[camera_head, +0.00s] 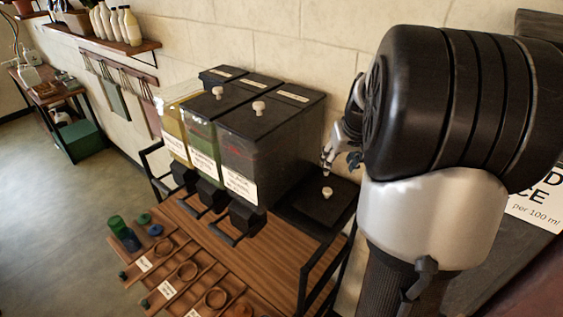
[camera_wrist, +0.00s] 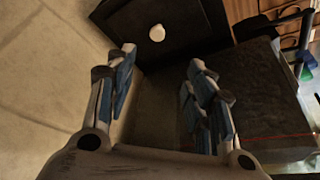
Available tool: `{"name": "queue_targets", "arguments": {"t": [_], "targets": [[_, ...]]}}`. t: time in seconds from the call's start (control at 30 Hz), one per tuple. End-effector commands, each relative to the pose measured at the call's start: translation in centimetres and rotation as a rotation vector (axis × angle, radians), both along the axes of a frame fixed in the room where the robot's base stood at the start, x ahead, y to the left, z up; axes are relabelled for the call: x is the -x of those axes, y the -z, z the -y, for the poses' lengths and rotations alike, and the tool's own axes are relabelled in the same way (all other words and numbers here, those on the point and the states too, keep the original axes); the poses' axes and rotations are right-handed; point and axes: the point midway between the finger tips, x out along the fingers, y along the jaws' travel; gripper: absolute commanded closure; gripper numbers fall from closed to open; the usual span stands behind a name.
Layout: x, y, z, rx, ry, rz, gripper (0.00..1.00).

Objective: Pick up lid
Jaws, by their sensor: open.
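A flat black lid (camera_head: 305,204) with a small pale knob (camera_head: 327,192) lies on the dark rack, just right of the dispensers. In the wrist view the lid (camera_wrist: 190,22) is at the top, and its knob (camera_wrist: 157,33) shows beyond the fingertips. My gripper (camera_head: 328,158) is above the lid and partly hidden behind my arm in the head view. In the wrist view my gripper (camera_wrist: 161,66) is open, with its blue-padded fingers spread apart and nothing between them. The fingers appear apart from the knob.
Several dispensers stand left of the lid, and the black one (camera_head: 261,150) is close to my gripper. A wooden shelf (camera_head: 262,245) below holds jars, rings and labels. The wall (camera_wrist: 40,80) is close behind. Floor (camera_head: 50,220) is open at left.

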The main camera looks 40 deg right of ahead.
Motion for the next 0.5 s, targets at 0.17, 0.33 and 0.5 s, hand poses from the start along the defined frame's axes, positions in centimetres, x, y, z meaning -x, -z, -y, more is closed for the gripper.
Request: {"name": "queue_targets", "arguments": {"t": [0.17, 0.33, 0.5], "targets": [[-0.9, 3.2, 0.6, -0.01, 0.005, -0.005, 0.51], [-2.2, 6.6, 1.3, -0.008, 0.004, -0.005, 0.51], [-3.3, 9.6, 1.9, -0.006, 0.005, -0.003, 0.51]]}}
